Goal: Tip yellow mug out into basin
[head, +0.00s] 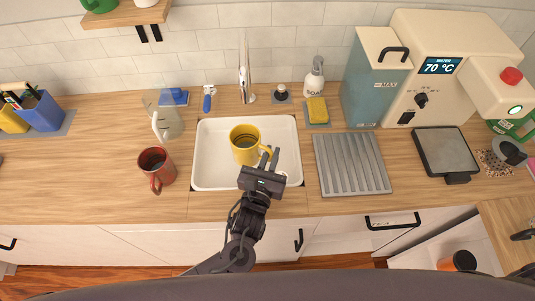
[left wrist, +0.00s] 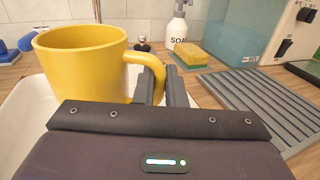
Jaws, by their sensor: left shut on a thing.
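The yellow mug (head: 244,146) is upright over the white basin (head: 208,172) in the head view, with something dark showing inside it. My left gripper (head: 268,158) is shut on the mug's handle, on the mug's right side. In the left wrist view the mug (left wrist: 85,65) stands upright at the left, and the gripper's fingers (left wrist: 161,85) close around its handle. Whether the mug touches the basin floor cannot be told. The white basin rim (left wrist: 22,105) shows behind and below it. My right gripper is not in view.
A red mug (head: 156,167) and a glass jug (head: 165,120) stand left of the basin. A ribbed grey drainer (head: 351,164) lies right of it. The tap (head: 246,75), soap bottle (head: 314,78) and sponge (head: 317,110) are behind.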

